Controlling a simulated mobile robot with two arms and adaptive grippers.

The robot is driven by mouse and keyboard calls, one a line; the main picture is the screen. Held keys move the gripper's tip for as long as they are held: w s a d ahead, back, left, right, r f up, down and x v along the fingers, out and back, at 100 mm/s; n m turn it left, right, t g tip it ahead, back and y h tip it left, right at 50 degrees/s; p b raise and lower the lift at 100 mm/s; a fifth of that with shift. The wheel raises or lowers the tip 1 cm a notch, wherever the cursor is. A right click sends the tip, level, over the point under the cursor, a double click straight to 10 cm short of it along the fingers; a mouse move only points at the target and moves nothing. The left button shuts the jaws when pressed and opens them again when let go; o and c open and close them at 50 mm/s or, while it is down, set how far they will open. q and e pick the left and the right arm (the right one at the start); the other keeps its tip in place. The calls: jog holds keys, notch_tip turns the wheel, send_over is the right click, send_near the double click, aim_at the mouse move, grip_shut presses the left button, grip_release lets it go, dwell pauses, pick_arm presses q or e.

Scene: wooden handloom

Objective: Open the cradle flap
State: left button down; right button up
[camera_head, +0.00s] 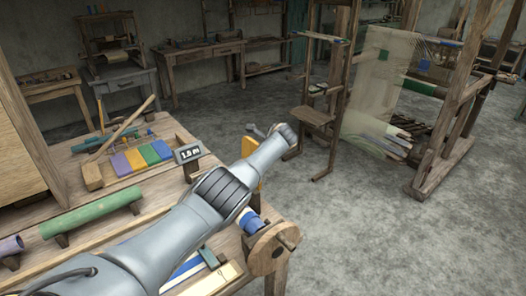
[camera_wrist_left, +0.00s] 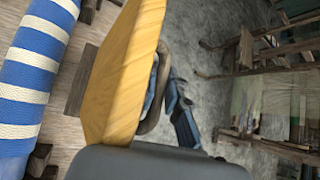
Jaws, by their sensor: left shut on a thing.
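The cradle flap is a yellow wooden panel (camera_wrist_left: 122,70) that stands on edge close to my camera in the left wrist view. A dark curved handle (camera_wrist_left: 158,92) sits on its right side. My left gripper (camera_wrist_left: 172,100) is shut on this handle, with a blue-grey finger showing beside it. A blue-and-white striped roll (camera_wrist_left: 30,75) lies left of the flap. My right gripper is not in view.
The wooden table (camera_head: 165,205) holds coloured blocks (camera_head: 140,157), a small display (camera_head: 188,153) and a green roll (camera_head: 92,214). A round wooden disc (camera_head: 270,248) stands at the table's right edge. The floor to the right is clear up to a large loom (camera_head: 440,150).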

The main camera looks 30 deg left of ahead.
pick_arm(q)
jog(key=shift+w+d+f, duration=0.1)
jog(key=shift+w+d, duration=0.05)
jog(key=shift+w, duration=0.25)
jog(key=c, duration=1.4)
grip_release()
jog(key=shift+o, duration=0.2)
jog(key=shift+s, duration=0.1)
jog(key=v, duration=1.2)
